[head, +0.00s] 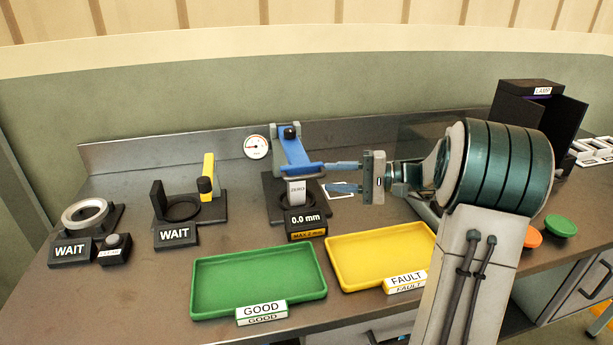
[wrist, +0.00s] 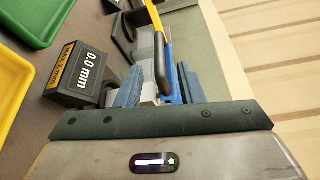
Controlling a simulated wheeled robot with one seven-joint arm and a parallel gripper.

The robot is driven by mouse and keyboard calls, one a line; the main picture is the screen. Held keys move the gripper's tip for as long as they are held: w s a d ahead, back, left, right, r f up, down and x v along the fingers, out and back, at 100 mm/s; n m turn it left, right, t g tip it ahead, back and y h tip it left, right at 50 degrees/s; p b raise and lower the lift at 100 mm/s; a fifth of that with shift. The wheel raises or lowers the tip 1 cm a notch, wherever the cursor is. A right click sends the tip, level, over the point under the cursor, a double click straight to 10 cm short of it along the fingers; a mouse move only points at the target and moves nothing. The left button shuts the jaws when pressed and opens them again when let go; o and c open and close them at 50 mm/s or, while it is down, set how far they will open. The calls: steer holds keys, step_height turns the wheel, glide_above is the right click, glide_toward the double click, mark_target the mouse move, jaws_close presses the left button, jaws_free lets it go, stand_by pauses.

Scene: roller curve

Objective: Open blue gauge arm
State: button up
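The blue gauge arm (head: 295,153) is on the measuring station in the middle of the bench, sloping down toward the front over a grey block (head: 297,190). The station's display (head: 305,221) reads 0.0 mm. My gripper (head: 328,176) comes in from the right, its two blue fingers apart, one above the other, by the front end of the arm. In the wrist view, the blue arm (wrist: 175,88) shows between the fingers (wrist: 160,90), close to the right one. I cannot tell whether a finger touches it.
A green GOOD tray (head: 205,292) and a yellow FAULT tray (head: 345,281) lie in front, both empty. A station with a yellow arm (head: 207,178) stands to the left, with a metal ring (head: 86,212) farther left. A dark lamp box (head: 535,110) stands at the right.

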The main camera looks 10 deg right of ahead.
mark_target(314, 177)
steer(key=x, duration=0.7)
steer(key=shift+p, duration=0.3)
jaws_close()
